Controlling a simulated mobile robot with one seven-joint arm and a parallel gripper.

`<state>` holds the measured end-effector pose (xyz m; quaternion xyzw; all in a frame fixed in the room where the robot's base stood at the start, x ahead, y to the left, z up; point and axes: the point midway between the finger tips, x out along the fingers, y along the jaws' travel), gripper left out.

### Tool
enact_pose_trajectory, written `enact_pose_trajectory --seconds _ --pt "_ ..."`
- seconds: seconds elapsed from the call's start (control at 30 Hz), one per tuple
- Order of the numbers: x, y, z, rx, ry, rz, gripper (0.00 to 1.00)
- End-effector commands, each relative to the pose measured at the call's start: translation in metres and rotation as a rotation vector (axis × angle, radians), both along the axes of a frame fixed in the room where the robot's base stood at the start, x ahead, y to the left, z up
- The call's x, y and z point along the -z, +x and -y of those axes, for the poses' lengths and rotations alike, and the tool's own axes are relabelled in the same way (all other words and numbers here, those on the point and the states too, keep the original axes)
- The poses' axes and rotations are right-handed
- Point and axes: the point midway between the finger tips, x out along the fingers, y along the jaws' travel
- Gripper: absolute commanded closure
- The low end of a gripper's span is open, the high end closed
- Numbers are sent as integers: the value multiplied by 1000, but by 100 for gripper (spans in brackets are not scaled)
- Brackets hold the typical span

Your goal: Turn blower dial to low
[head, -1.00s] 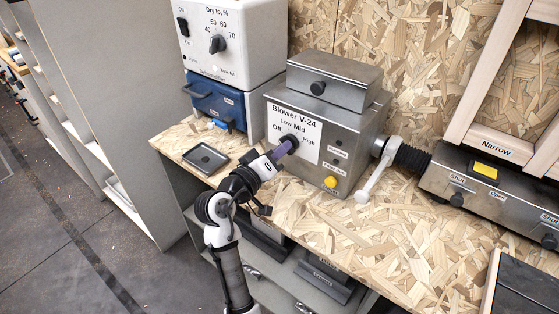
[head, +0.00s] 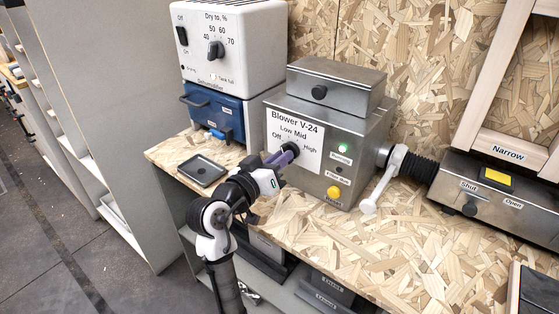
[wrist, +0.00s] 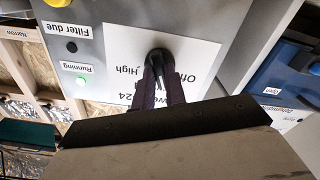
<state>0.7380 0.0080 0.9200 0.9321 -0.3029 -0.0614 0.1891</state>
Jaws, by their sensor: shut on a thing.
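The blower (head: 337,125) is a grey metal box labelled "Blower V-24" on the bench. Its black dial (head: 291,149) sits on a white label plate marked Off, Low, Mid and High. My gripper (head: 285,155) reaches it from the lower left, with its purple fingers shut on the dial. The wrist view shows the dial (wrist: 160,58) upside down between the two dark fingertips (wrist: 162,72). The fingers hide part of the dial and labels, so I cannot tell which mark its pointer faces. The green Running lamp (head: 344,148) is lit, and it also shows in the wrist view (wrist: 81,80).
A yellow button (head: 334,192) is low on the blower's front. A white lever (head: 384,181) and black hose (head: 418,167) stand at its right. The dehumidifier (head: 230,45) and a small dark tray (head: 202,170) are at left. The bench in front is clear.

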Motion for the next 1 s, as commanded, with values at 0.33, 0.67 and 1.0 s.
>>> enact_pose_trajectory --seconds 0.33,0.67,1.0 --pt "0 0 0 -1 0 -2 70" --pt "0 -1 -1 -1 -1 -1 65" --pt "2 -43 -33 -6 -1 0 65"
